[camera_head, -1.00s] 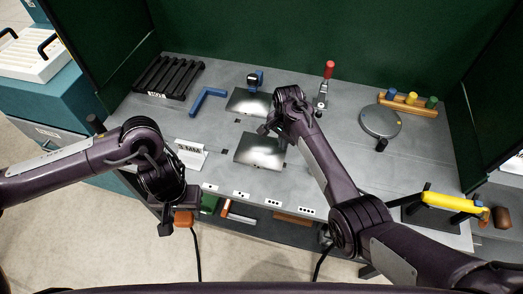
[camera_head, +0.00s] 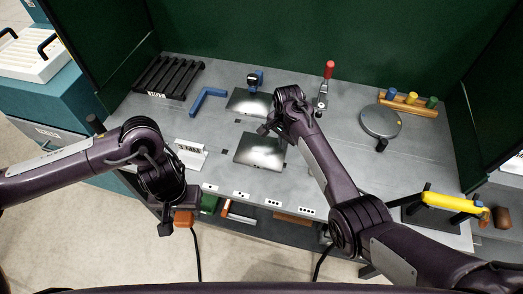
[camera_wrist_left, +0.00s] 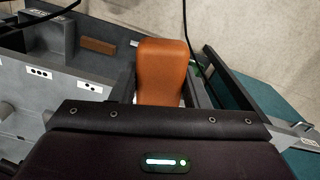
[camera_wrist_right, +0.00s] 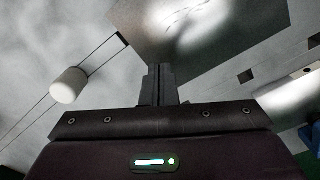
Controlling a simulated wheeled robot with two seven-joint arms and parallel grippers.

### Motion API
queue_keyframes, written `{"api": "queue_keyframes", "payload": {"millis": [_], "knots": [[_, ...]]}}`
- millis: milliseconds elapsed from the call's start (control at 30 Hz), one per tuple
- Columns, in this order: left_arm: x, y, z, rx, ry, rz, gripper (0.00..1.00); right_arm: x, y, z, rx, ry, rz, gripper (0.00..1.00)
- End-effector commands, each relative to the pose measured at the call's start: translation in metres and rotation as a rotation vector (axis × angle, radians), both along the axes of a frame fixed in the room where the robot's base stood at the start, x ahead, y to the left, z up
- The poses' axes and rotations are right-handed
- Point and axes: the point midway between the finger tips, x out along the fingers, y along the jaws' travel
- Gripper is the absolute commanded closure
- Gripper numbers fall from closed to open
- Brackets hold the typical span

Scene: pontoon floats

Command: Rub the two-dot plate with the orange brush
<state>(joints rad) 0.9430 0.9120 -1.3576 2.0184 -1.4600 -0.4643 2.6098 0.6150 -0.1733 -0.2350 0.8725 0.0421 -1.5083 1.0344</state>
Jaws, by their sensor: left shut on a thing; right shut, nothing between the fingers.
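My left gripper (camera_head: 178,226) is shut on the orange brush (camera_head: 184,217), in front of the table's front edge. The brush's rounded orange end fills the middle of the left wrist view (camera_wrist_left: 162,70); its bristles are not visible. Two shiny metal plates lie on the table, a near plate (camera_head: 258,151) and a far plate (camera_head: 246,103). I see no dots on either, so I cannot tell which is the two-dot plate. My right gripper (camera_head: 266,131) is shut and empty, above the near plate's back edge. In the right wrist view, its closed fingers (camera_wrist_right: 158,84) point toward a plate (camera_wrist_right: 185,30).
Dot labels (camera_head: 241,194) line the front edge above a shelf with several items. A black rack (camera_head: 167,77), blue angle piece (camera_head: 207,100), red-handled clamp (camera_head: 325,85), round disc (camera_head: 380,121) and yellow-handled tool (camera_head: 450,202) stand around. Green walls close the back and sides.

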Motion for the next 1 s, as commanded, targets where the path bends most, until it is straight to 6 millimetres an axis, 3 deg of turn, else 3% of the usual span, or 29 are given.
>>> {"api": "queue_keyframes", "payload": {"millis": [767, 1000], "knots": [[0.000, 0.000, -0.009, 0.000, 0.000, 0.000, 0.77, 0.000, 0.000, -0.012, 0.000, 0.000, 0.000, 1.00], [0.000, 0.000, -0.001, 0.000, -0.001, 0.000, 0.77, 0.000, 0.000, -0.005, 0.000, 0.000, 0.000, 1.00]]}}
